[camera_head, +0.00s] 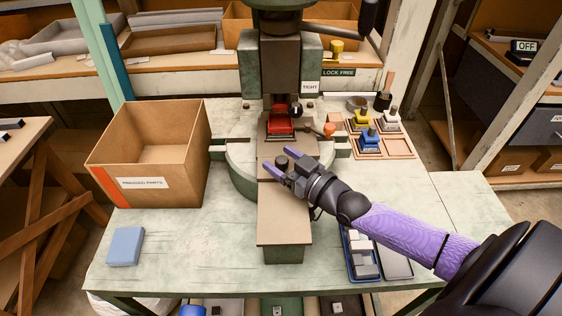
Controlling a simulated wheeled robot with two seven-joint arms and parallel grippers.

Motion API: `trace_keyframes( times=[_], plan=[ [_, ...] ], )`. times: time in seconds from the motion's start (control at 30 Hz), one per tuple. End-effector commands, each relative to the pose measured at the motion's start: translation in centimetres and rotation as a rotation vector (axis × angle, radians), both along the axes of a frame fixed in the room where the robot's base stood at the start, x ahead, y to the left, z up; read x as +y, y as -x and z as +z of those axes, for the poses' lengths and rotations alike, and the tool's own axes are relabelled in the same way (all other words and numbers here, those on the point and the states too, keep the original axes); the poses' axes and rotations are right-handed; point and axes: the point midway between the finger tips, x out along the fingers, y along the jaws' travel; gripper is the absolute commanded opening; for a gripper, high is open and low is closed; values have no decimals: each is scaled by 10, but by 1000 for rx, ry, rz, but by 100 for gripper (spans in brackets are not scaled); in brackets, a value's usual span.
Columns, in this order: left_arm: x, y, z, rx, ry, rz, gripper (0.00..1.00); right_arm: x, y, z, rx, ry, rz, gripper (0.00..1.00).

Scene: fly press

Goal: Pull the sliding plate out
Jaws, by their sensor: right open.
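The sliding plate (271,148) lies under the press ram, on the round green press base, with a red block (281,123) on its back part. A dark round knob (282,161) stands near the plate's front. My right gripper (281,162) reaches in from the lower right over the plate's front. Its purple fingers are open, and the knob shows between them; I cannot tell whether they touch it. The brown slide bed (284,225) runs forward from the plate and is bare. My left gripper is not in view.
A cardboard box (105,163) labelled "PRESSED PARTS" stands left. A blue pad (125,246) lies at the front left. A wooden tray (399,148) of coloured tools is at the right. A blue tray (352,262) with pale blocks lies beneath my right forearm. An orange-tipped handle (329,129) sits near the plate.

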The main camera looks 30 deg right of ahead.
Motion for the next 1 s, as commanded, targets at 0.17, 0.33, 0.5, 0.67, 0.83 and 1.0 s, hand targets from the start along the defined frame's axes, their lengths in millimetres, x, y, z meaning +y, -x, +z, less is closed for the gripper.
trace_keyframes(
  times=[0.17, 0.33, 0.5, 0.67, 0.83, 1.0],
  plan=[
    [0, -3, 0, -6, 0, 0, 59, 1, -3, 1, 0, 0, 0, 74],
    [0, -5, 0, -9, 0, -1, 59, 1, -2, 1, 0, 0, 0, 59],
    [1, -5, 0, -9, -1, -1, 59, 1, -2, 0, 0, 0, 0, 23],
    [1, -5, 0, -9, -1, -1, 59, 0, -2, 0, 0, 0, 0, 0],
    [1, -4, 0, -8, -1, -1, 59, 0, -2, 0, 0, 0, 0, 0],
    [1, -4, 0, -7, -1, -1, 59, 0, -2, 0, 0, 0, 0, 0]
  ],
)
